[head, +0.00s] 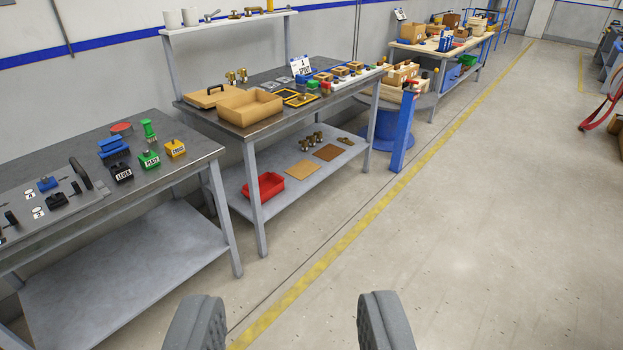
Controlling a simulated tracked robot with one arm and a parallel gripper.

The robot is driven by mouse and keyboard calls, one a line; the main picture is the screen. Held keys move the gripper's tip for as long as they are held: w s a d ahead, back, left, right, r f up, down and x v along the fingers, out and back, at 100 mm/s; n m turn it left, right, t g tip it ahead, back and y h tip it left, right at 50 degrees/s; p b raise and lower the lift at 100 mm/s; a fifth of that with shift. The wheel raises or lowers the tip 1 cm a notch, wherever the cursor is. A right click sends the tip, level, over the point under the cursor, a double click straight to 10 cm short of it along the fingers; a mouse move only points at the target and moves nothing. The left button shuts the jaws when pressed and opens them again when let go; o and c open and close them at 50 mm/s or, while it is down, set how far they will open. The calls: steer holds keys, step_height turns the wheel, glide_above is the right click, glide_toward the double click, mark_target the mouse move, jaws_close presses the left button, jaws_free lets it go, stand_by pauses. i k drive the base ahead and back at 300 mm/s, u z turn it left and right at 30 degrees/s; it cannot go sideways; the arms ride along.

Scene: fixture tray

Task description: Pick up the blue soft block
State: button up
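Two blue objects show on the near left table. A larger blue piece (113,148) sits near the back, behind a black labelled fixture (121,172). A smaller blue piece (47,184) lies on the grey fixture tray (22,212) at the left edge. I cannot tell which one is the soft block. My gripper (288,312) is open and empty, its two grey fingers wide apart at the bottom of the view. It is over the floor, to the right of the table and well apart from both blue pieces.
The near left table (193,152) also holds green (149,159) and yellow (175,148) labelled pieces and a red disc (121,128). A second bench with a cardboard box (250,107) stands beyond it. A blue post (403,132) stands beside that bench.

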mark_target(299, 79)
steer(key=z, duration=0.3)
steer(key=i, duration=1.5)
steer(key=z, duration=0.3)
steer(key=i, duration=1.4)
steer(key=u, duration=0.4)
steer(key=i, duration=1.55)
steer(key=u, duration=0.75)
steer(key=i, duration=1.25)
steer(key=u, duration=0.35)
